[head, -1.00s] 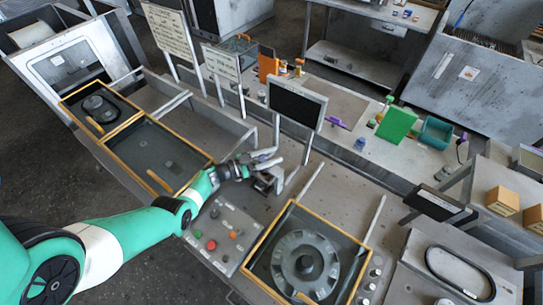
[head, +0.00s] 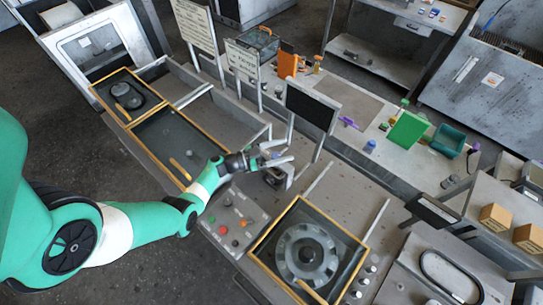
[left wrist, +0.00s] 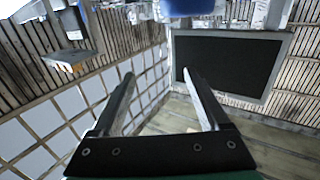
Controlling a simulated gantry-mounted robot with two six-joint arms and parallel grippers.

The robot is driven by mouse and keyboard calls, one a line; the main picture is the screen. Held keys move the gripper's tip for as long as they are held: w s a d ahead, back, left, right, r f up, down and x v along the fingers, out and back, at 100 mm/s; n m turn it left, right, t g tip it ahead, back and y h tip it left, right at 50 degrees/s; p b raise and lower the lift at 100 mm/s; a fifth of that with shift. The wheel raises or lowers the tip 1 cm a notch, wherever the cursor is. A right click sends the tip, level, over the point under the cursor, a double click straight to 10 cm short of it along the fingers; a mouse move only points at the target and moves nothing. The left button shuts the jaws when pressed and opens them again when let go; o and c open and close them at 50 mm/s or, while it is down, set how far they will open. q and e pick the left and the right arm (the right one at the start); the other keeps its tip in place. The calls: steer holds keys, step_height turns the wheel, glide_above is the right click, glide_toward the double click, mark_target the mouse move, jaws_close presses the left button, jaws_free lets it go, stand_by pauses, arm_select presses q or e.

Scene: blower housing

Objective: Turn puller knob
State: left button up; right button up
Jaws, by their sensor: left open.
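My left gripper (head: 287,152) is open and empty in the head view. It is above the machine bench, just over a small grey bracket-like part (head: 279,179) and in front of a black-screened monitor (head: 311,107). In the left wrist view its two fingers (left wrist: 160,92) stand wide apart with nothing between them, and the monitor (left wrist: 228,62) shows beyond the right finger. Several small knobs (head: 364,283) line the bench beside the yellow-framed round housing (head: 307,254). I cannot tell which one is the puller knob. My right gripper is out of view.
A control panel (head: 236,226) with red and green buttons lies below my left forearm. Two yellow-framed bays (head: 165,146) are left of the gripper. Sign boards (head: 241,59) stand behind.

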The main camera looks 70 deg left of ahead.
arm_select(q)
steer(key=s+d+r+p, duration=0.3)
steer(key=s+d+r, duration=0.3)
steer(key=s+d, duration=0.1)
steer(key=shift+s+d+p, duration=0.15)
steer(key=shift+d+p, duration=0.2)
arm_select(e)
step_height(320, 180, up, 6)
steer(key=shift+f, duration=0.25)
